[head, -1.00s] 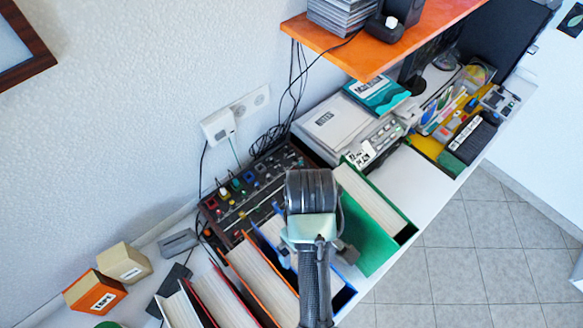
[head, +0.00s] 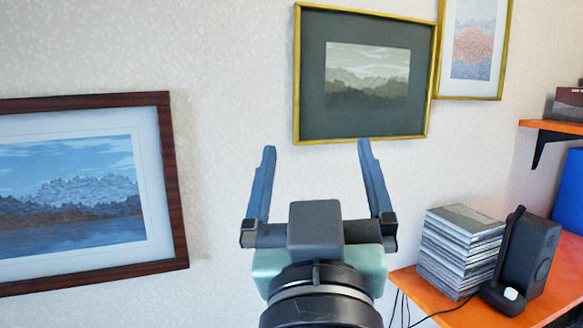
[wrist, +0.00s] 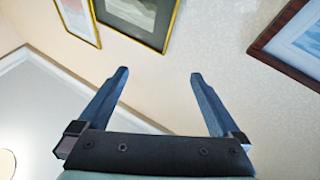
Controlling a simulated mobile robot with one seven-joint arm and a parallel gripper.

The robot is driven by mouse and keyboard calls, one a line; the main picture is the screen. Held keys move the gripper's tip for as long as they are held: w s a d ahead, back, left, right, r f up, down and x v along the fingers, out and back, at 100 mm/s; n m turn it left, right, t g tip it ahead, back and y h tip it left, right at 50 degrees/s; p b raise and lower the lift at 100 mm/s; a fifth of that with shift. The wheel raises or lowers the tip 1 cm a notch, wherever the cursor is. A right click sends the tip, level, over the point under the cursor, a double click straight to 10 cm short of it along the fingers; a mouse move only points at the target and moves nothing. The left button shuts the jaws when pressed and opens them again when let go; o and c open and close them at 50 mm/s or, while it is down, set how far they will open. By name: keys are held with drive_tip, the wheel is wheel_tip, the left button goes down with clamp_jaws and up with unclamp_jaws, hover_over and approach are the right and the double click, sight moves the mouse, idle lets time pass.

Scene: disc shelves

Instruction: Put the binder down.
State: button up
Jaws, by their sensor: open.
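My gripper (head: 316,165) is raised in front of the wall, its two blue-grey fingers spread wide apart with nothing between them. In the wrist view the gripper (wrist: 158,78) is also open and empty, with wall and ceiling beyond it.
A brown-framed picture (head: 178,190) hangs at left and a gold-framed one (head: 431,80) behind the fingers. An orange shelf (head: 410,290) at lower right holds a disc stack (head: 455,255) and a black speaker (head: 533,255). The wall between the pictures is bare.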

drive_tip(key=s+a+r+t+y, duration=0.1)
drive_tip(key=s+r+t, duration=0.3)
drive_tip(key=s+r, duration=0.4)
drive_tip(key=shift+a+r+m, duration=0.3)
drive_tip(key=shift+a+r, duration=0.3)
drive_tip(key=shift+a, duration=0.1)
